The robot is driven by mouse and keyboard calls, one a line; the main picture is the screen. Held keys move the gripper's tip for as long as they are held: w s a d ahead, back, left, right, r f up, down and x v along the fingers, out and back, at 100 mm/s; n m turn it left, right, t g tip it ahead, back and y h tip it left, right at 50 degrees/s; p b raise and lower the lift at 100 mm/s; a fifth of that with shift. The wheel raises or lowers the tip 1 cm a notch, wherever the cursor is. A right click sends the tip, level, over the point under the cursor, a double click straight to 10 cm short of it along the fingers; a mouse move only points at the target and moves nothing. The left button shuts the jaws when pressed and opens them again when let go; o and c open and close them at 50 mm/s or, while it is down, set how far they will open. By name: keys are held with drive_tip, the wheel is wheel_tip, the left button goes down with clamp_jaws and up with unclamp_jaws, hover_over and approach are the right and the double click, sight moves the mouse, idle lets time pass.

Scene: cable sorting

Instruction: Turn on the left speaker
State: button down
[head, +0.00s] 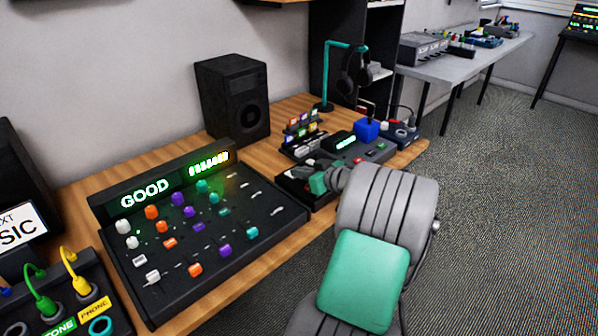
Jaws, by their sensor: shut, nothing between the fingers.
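A black speaker (232,98) stands upright at the back of the wooden desk, behind the mixer. Its front faces right and towards me, and no power switch can be made out on it. A second dark box (22,165) is cut off by the left edge; I cannot tell whether it is the left speaker. My gripper (302,172) is shut and empty, small and partly hidden by my own arm. It is over the black gear right of the mixer, to the right of the upright speaker and apart from it.
A mixer (150,270) with coloured knobs and a lit "GOOD" display fills the desk's middle. A patch box (60,300) with green and yellow cables is at lower left. A blue cube (367,129) and headphones (354,76) are farther back. Carpet at right is clear.

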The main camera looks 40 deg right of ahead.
drive_tip(key=shift+f+b, duration=0.4)
drive_tip(key=shift+b, duration=0.05)
drive_tip(key=shift+s, duration=0.1)
drive_tip(key=shift+r, duration=0.1)
drive_tip(key=shift+r+p, duration=0.35)
drive_tip(key=shift+r, duration=0.45)
drive_tip(key=shift+r, duration=0.1)
drive_tip(key=r+p, duration=0.2)
drive_tip(key=r, duration=0.2)
drive_tip(key=shift+s+r, duration=0.2)
drive_tip(key=s, duration=1)
drive_tip(key=shift+d+r, duration=0.15)
drive_tip(key=shift+r, duration=0.1)
